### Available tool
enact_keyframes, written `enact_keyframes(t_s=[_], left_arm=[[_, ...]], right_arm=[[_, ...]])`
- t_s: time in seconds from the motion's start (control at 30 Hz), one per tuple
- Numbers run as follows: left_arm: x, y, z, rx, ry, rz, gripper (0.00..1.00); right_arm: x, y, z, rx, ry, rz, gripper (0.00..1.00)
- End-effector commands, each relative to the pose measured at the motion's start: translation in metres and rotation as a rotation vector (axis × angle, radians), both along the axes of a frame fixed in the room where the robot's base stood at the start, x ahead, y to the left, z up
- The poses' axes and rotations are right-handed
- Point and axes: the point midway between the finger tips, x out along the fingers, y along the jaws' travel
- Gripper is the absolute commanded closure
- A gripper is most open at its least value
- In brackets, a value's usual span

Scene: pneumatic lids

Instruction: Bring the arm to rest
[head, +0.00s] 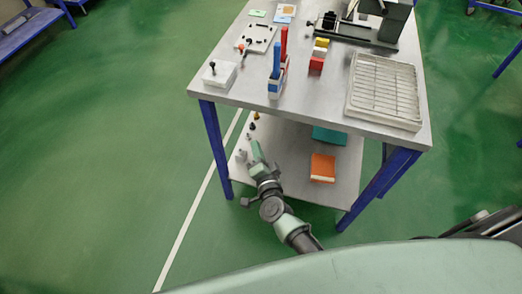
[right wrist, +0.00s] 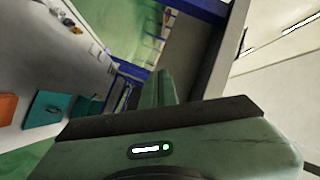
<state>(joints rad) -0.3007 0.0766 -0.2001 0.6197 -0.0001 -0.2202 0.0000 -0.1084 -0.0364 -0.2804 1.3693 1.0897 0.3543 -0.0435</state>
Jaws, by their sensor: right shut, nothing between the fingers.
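My right gripper (head: 256,150) is shut and empty. Its arm reaches up from the bottom of the head view, and the gripper shows against the lower shelf (head: 290,160) of the metal table, near its left side. I cannot tell how far it is from the shelf. In the right wrist view the green fingers (right wrist: 162,88) are together with nothing between them. My left gripper is not in view.
The tabletop (head: 325,85) holds a white grid tray (head: 385,92), red and blue upright pieces and a white box (head: 220,74). An orange box (head: 322,167) and a teal box (head: 329,136) lie on the lower shelf. Green floor (head: 100,150) at left is clear.

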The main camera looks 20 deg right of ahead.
Motion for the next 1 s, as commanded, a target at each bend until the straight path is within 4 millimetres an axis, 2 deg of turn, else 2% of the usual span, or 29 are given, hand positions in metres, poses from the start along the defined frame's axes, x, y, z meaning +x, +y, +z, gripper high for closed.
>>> enact_keyframes(t_s=[0.37, 0.47, 0.53, 0.67, 0.7, 0.77, 0.8, 0.87, 0.9, 0.97, 1.0], left_arm=[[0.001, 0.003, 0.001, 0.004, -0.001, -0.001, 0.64], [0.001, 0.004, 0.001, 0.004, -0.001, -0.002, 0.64], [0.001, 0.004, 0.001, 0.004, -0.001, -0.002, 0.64], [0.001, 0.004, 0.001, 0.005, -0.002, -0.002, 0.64], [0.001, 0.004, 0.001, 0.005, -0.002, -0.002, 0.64], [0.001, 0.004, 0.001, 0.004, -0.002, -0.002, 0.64], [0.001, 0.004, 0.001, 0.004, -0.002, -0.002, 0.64], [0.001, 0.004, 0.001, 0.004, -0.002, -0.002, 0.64], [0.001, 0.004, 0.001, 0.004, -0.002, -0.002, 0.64], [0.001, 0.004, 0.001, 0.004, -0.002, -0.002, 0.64], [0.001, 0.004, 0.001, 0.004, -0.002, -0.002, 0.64]], right_arm=[[-0.006, 0.002, -0.015, -0.036, 0.029, 0.025, 1.00], [-0.019, 0.004, -0.043, -0.100, 0.082, 0.069, 1.00], [-0.037, 0.006, -0.077, -0.176, 0.151, 0.127, 1.00], [-0.091, 0.004, -0.157, -0.350, 0.322, 0.273, 1.00], [-0.111, 0.002, -0.181, -0.400, 0.378, 0.321, 1.00], [-0.142, -0.002, -0.214, -0.469, 0.461, 0.392, 1.00], [-0.165, -0.006, -0.235, -0.512, 0.517, 0.440, 1.00], [-0.200, -0.015, -0.264, -0.575, 0.601, 0.511, 1.00], [-0.225, -0.021, -0.282, -0.614, 0.657, 0.558, 1.00], [-0.263, -0.032, -0.306, -0.669, 0.741, 0.629, 1.00], [-0.289, -0.039, -0.320, -0.704, 0.797, 0.676, 1.00]])
